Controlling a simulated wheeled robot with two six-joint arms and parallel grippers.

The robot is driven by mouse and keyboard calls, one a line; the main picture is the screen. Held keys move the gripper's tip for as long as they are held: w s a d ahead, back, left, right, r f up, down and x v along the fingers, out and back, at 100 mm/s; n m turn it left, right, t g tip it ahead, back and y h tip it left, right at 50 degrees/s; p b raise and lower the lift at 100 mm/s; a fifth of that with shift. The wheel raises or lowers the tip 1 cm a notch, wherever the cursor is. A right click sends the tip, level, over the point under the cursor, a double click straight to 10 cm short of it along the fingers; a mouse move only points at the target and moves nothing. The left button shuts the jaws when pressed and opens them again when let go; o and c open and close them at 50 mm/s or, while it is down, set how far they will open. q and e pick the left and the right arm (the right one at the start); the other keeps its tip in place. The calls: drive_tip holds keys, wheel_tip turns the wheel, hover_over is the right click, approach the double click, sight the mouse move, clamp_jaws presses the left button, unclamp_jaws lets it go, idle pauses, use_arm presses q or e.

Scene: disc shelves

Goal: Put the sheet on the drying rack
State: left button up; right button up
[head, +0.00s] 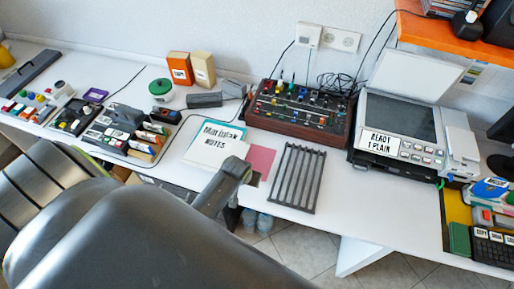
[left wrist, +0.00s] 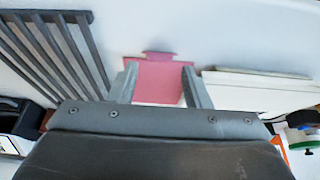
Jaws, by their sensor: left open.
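A pink sheet (head: 262,158) lies on the white table, between the stack of notes and the drying rack. The drying rack (head: 291,178) is a dark grey slatted frame lying flat to the right of the sheet. My left gripper (head: 240,172) is over the table at the front edge of the sheet, partly covering it. In the left wrist view the gripper (left wrist: 159,82) is open, with the pink sheet (left wrist: 158,88) showing between its fingers. The rack (left wrist: 52,48) is at the left there. I cannot tell whether the fingers touch the sheet. My right gripper is not in view.
White and teal notes (head: 215,143) lie left of the sheet. A brown-sided control box (head: 300,112) stands behind the rack. A grey printer-like machine (head: 400,125) stands to its right. The table's front edge runs close below the rack.

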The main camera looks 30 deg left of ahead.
use_arm(q)
drive_tip(key=shift+x, duration=2.1)
drive_tip(key=shift+w+r, duration=0.1)
drive_tip(key=shift+c, duration=0.4)
drive_tip(key=c, duration=0.7)
drive_tip(key=shift+r+p, duration=0.1)
drive_tip(key=shift+p, duration=0.2)
drive_tip(key=shift+r+p, duration=0.6)
drive_tip(key=shift+p, duration=0.05)
drive_tip(key=shift+r, duration=0.1)
